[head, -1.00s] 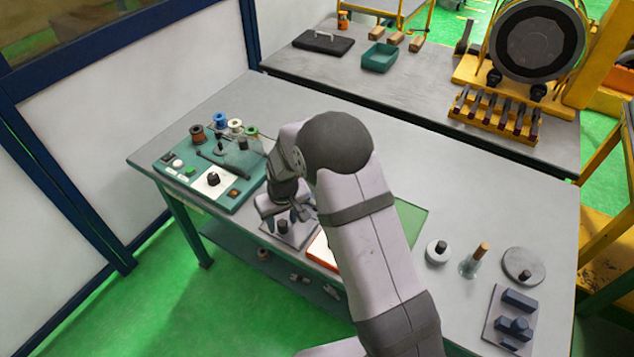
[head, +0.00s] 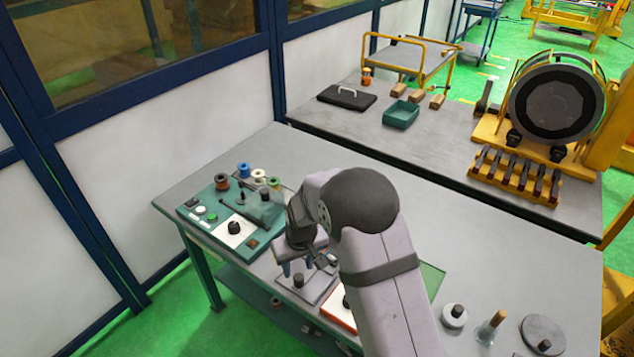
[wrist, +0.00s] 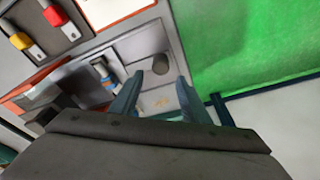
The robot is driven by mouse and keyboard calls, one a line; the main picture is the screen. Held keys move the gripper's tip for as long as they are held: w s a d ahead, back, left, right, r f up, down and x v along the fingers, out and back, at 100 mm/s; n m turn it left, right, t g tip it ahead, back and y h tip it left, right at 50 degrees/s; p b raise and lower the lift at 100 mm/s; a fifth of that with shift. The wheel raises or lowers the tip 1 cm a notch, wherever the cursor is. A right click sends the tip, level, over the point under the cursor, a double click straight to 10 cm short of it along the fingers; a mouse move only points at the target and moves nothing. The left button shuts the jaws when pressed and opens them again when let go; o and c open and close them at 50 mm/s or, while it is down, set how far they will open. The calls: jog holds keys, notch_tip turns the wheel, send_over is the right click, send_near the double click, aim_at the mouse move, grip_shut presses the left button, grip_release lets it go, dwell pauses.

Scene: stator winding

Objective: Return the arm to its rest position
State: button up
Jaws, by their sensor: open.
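My gripper (head: 303,268) is low over the front part of the grey workbench. Its fingers are apart and nothing is held between them. Below it is a grey plate with a dark round knob (head: 298,280). In the wrist view the two blue-grey fingertips (wrist: 160,80) stand apart, with the plate and its knob (wrist: 160,63) just beyond them. I cannot tell the exact gap between fingertips and plate. My arm hides part of the bench behind it.
A teal winding board (head: 205,222) with several coloured spools is left of my gripper. An orange-edged tray (head: 337,312) lies close on its right. A grey disc (head: 543,336) and small posts stand farther right. The bench's back middle (head: 290,160) is clear.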

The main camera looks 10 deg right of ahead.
jog(key=s+d+f+g+h, duration=0.1)
jog(key=s+d+g, duration=0.1)
jog(key=s, duration=0.7)
jog(key=s+d+f+g, duration=0.1)
jog(key=s+d+g, duration=0.15)
jog(key=s, duration=0.65)
jog(key=s+d+r+m+b, duration=0.1)
jog(key=s+d+r, duration=0.15)
jog(key=s, duration=0.25)
jog(key=s+d+r+m, duration=0.1)
jog(key=s+r, duration=0.2)
jog(key=s, duration=0.2)
jog(key=shift+w+d+r+m+t+b, duration=0.2)
jog(key=shift+w+d+r+t, duration=0.2)
jog(key=shift+r, duration=0.4)
jog(key=shift+w+d+r+m+t+b, duration=0.15)
jog(key=shift+w+d+r+t, duration=0.3)
jog(key=shift+r, duration=0.35)
jog(key=shift+w+d+r+m+t+b, duration=0.25)
jog(key=shift+w+r, duration=0.25)
jog(key=shift+r, duration=0.3)
